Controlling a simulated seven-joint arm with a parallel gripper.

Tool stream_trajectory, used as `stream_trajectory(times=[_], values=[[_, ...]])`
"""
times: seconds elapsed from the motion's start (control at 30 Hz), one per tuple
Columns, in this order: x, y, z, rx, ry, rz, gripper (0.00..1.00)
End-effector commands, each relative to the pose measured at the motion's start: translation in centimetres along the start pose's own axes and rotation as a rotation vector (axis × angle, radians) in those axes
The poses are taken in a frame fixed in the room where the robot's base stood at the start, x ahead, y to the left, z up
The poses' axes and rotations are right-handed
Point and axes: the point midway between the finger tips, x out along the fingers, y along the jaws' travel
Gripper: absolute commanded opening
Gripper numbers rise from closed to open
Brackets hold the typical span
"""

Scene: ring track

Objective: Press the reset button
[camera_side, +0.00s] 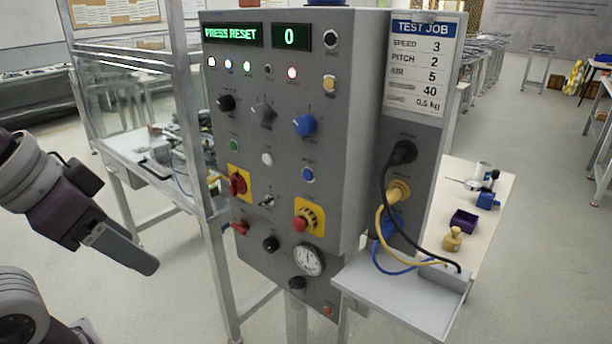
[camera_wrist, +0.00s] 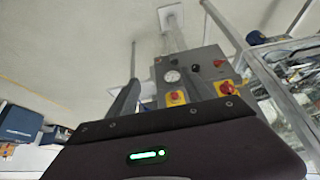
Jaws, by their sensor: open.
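The grey control panel (camera_side: 285,130) stands upright in the middle of the side view. Its green display (camera_side: 232,35) reads PRESS RESET, and the display beside it shows 0. A blue button (camera_side: 308,174) with a pale ring sits on the right of the panel, above the yellow-backed red emergency stop (camera_side: 303,222); its small label seems to read RESET. My gripper (camera_side: 140,262) is at the left, clear of the panel, pointing down and right. In the wrist view the panel (camera_wrist: 205,60) appears upside down, and the blue button is hidden there behind my gripper body.
A red rotary switch on yellow (camera_side: 238,183), several knobs (camera_side: 304,125) and a gauge (camera_side: 308,260) crowd the panel front. A metal frame post (camera_side: 190,150) stands left of the panel. Cables (camera_side: 385,215) hang at its right side above a small shelf (camera_side: 400,295).

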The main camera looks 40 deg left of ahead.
Motion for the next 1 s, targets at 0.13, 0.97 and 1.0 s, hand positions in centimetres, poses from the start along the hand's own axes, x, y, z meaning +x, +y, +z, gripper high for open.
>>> stream_trajectory(times=[0.13, 0.97, 1.0], values=[[0.0, 0.0, 0.0, 0.0, 0.0, 0.0, 0.28], [0.0, 0.0, 0.0, 0.0, 0.0, 0.0, 0.0], [0.0, 0.0, 0.0, 0.0, 0.0, 0.0, 0.0]])
